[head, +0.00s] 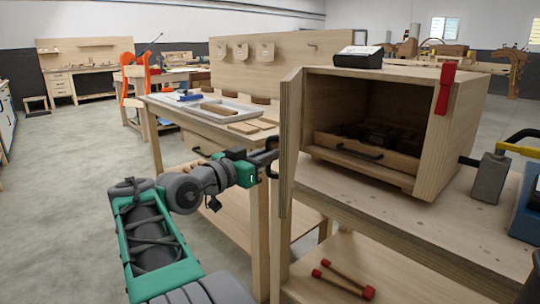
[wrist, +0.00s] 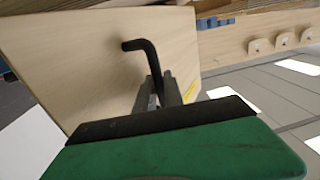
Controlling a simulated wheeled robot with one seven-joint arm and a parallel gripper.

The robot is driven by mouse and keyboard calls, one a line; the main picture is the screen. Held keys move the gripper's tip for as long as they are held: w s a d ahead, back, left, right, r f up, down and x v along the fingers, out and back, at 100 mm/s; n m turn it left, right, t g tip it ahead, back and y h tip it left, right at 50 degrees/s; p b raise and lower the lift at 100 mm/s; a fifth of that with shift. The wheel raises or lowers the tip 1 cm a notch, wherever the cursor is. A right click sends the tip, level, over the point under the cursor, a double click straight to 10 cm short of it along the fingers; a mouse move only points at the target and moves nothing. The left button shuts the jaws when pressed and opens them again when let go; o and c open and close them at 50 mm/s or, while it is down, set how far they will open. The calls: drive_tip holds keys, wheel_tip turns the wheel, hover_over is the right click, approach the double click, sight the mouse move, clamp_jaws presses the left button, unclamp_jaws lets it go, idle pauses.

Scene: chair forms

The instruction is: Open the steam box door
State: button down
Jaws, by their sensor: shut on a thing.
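The steam box (head: 440,117) is a wooden box on a bench at the right in the head view, its front open. Its door (head: 291,135) stands swung out at the box's left side, seen nearly edge-on. In the wrist view the door's wooden face (wrist: 90,60) fills the left. A black bent handle (wrist: 143,52) sticks out from it. My gripper (head: 268,160) is at the handle on the door's outer side. In the wrist view my gripper's fingers (wrist: 162,92) are closed around the handle's lower part, which they partly hide.
Inside the box is a wooden tray (head: 340,157) with a black handle. A red clamp-like piece (head: 445,88) hangs at the box's upper right corner. Red-ended mallets (head: 342,280) lie on the lower shelf. A bench with a tray (head: 212,107) stands behind my arm. Floor at left is clear.

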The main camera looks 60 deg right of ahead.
drive_tip(key=shift+w+g, duration=0.3)
drive_tip(key=shift+w, duration=0.05)
drive_tip(key=c, duration=1.5)
unclamp_jaws()
